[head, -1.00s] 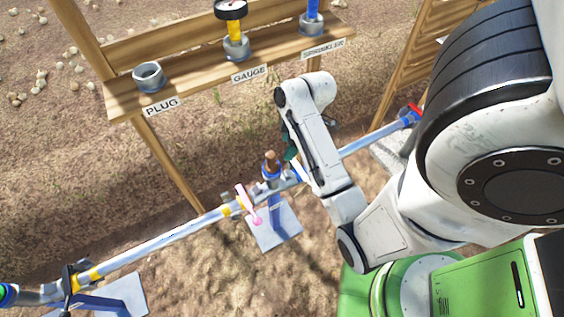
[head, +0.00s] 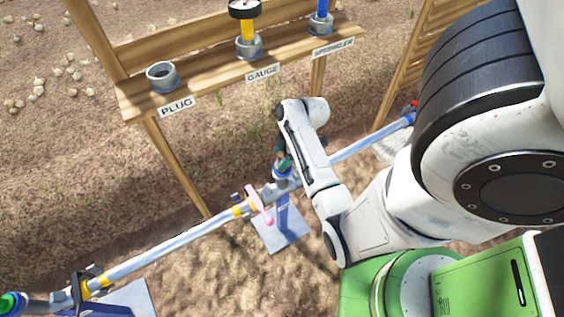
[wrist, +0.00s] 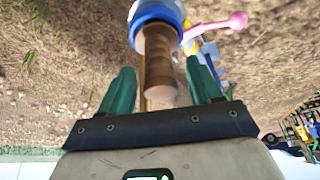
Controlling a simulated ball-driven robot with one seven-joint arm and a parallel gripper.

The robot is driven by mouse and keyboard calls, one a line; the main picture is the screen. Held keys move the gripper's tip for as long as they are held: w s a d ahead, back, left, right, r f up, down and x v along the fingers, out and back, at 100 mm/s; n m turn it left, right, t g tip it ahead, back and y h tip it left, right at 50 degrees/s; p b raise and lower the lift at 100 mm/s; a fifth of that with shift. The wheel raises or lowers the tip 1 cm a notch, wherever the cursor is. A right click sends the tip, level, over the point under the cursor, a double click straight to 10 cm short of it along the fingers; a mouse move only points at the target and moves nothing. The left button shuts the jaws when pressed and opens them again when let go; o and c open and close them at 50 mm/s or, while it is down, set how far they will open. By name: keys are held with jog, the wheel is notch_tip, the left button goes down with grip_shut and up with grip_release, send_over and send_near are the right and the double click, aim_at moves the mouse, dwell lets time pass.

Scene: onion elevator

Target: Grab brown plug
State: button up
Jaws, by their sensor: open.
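The brown plug (wrist: 160,70) stands in a blue-rimmed fitting (wrist: 155,14) on the pipe. In the wrist view it lies between the two green fingers of my gripper (wrist: 161,88), with a visible gap on each side. My gripper is open. In the head view the fitting (head: 282,172) shows on the pipe (head: 180,242), and my gripper (head: 283,158) is at the plug, which is mostly hidden there by the fingers and arm.
A pink-handled valve (head: 259,205) sits on the pipe just left of the fitting. A wooden rack (head: 215,88) behind has an empty socket (head: 161,76) labelled PLUG, a gauge (head: 246,30) and a blue sprinkler (head: 321,22). Open soil lies between rack and pipe.

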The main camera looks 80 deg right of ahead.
jog(key=shift+x, duration=0.95)
jog(key=c, duration=1.1)
jog(key=shift+r, duration=0.1)
